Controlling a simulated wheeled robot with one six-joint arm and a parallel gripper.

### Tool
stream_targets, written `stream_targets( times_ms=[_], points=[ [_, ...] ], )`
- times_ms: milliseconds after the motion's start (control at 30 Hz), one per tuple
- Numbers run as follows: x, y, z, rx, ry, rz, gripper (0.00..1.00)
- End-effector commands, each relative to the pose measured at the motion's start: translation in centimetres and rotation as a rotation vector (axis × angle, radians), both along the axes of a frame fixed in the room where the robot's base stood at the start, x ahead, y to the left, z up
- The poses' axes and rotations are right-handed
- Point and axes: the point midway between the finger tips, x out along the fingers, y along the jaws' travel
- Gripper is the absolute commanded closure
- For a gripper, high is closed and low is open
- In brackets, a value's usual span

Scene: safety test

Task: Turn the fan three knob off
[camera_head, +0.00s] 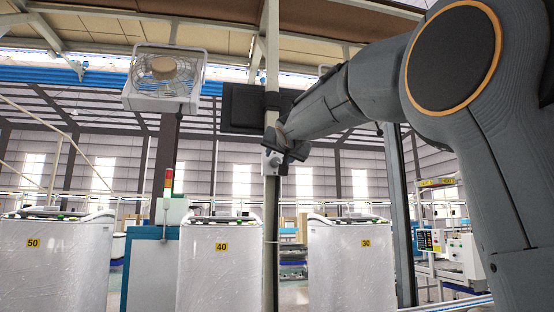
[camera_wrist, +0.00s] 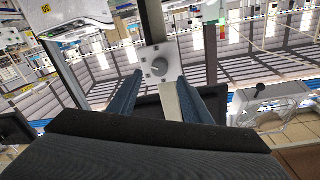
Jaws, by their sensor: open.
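A grey round knob (camera_wrist: 160,68) on a pale square plate (camera_wrist: 150,54) shows in the middle of the wrist view. The plate is mounted on a post. My gripper (camera_wrist: 160,78) is open, with one blue finger on each side of the knob in the picture. I cannot tell whether the fingers touch it. In the head view my gripper (camera_head: 283,148) is at the post, and the pale plate (camera_head: 270,163) shows just below it. The knob's pointer direction cannot be read. A white fan (camera_head: 165,77) hangs at the upper left; whether it spins is unclear.
The vertical post (camera_head: 271,230) stands directly at my gripper. A dark flat panel (camera_head: 243,107) is behind it. White machines labelled 50 (camera_head: 50,270), 40 (camera_head: 218,275) and 30 (camera_head: 350,270) stand below. A control box (camera_head: 430,240) is at the right.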

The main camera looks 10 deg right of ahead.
Motion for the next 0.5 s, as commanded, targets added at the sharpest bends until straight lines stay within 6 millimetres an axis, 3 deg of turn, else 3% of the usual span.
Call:
stream_targets(
  times_ms=[200,500],
  points=[
    [3.2,-0.2,0.1,0.0,0.002,0.0,0.55],
    [5.2,-0.4,0.0,0.0,0.001,-0.001,0.55]
  ],
)
